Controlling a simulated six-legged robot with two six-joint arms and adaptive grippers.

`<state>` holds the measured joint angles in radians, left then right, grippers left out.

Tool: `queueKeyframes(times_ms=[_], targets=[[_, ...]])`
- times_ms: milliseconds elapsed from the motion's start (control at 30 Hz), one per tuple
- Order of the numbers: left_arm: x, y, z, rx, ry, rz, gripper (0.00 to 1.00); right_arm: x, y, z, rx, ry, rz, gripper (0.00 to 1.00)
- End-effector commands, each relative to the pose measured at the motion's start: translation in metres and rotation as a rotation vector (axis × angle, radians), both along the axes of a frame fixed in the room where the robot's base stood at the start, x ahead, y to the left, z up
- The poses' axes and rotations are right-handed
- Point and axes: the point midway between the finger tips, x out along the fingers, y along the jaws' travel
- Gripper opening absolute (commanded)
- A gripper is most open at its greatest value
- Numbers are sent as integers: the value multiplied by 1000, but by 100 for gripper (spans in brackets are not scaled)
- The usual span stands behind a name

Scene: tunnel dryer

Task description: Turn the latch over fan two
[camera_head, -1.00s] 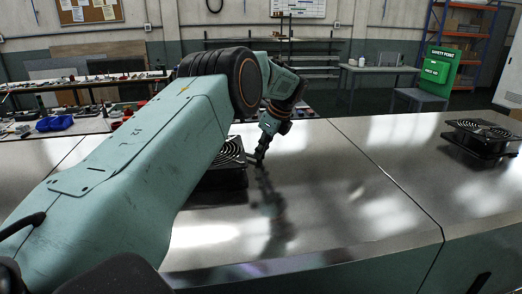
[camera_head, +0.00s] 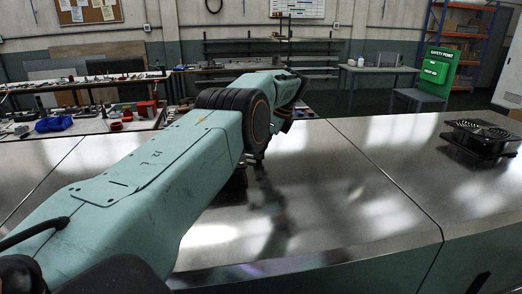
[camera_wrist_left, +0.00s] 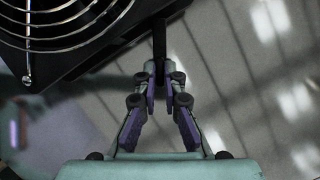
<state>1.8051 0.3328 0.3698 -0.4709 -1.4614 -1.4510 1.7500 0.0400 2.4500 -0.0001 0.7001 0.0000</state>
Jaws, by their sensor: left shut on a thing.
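A black fan unit with a round wire guard (camera_wrist_left: 60,30) fills the upper left of the left wrist view. A thin black bar, apparently the latch (camera_wrist_left: 159,38), stands beside the unit's edge. My left gripper (camera_wrist_left: 160,72) is shut on this bar, its fingertips pressed to both sides. In the head view my left gripper (camera_head: 258,158) is low over the steel top, and my forearm hides nearly all of the fan unit. The bar's pivot is out of sight. My right gripper is in neither view.
The steel top (camera_head: 340,200) between is bare and shiny.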

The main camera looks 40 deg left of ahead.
Motion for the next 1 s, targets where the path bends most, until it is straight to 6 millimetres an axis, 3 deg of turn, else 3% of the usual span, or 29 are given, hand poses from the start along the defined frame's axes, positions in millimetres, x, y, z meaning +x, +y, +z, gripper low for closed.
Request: queueKeyframes(times_ms=[333,367,600,1000], targets=[[2,-2,2,0,-6,-1,0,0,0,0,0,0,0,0],[2,-2,2,0,-6,-1,10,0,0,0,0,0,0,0],[1,-1,1,0,-3,0,30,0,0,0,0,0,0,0],[0,0,1,-1,-1,-7,31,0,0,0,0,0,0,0]])
